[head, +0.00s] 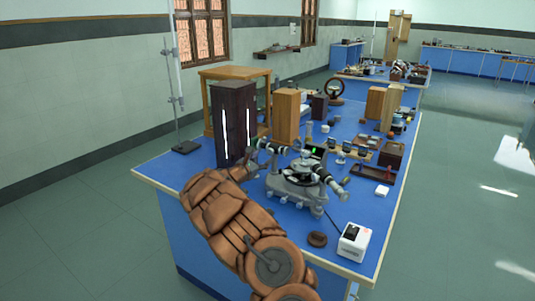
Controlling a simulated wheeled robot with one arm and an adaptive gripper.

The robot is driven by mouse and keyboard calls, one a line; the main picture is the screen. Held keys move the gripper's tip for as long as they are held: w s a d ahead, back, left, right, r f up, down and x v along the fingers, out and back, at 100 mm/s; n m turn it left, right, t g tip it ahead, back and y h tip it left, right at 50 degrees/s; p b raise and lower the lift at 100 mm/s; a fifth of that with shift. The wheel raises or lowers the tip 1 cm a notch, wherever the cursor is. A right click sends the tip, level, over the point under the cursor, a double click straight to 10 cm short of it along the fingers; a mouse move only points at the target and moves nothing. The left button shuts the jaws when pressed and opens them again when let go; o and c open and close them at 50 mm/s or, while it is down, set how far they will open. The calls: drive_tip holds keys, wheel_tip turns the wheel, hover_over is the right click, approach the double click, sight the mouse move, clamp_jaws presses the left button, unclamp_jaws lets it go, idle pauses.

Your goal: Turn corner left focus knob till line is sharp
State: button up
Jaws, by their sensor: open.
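The spectrometer (296,187) stands on the near corner of the blue bench, a grey instrument on a round base with several feet. One dark tube points to the upper left, toward my gripper (253,161). Another tube (332,183) points to the lower right. A small dark display (314,151) with a green mark shows just behind it; whether the line is sharp is too small to tell. My gripper is open beside the left tube's end. The focus knob cannot be made out; my gripper may hide it. Contact cannot be told.
A tall dark box (233,118) with bright slits stands just behind my gripper. Wooden boxes (286,115) stand farther back. Floor to the right is clear.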

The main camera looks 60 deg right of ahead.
sight(269, 153)
drive_tip(key=shift+w+d+p, duration=0.1)
drive_tip(key=shift+d+p, duration=0.4)
drive_tip(key=shift+d, duration=1.7)
drive_tip(key=shift+f, duration=0.1)
clamp_jaws()
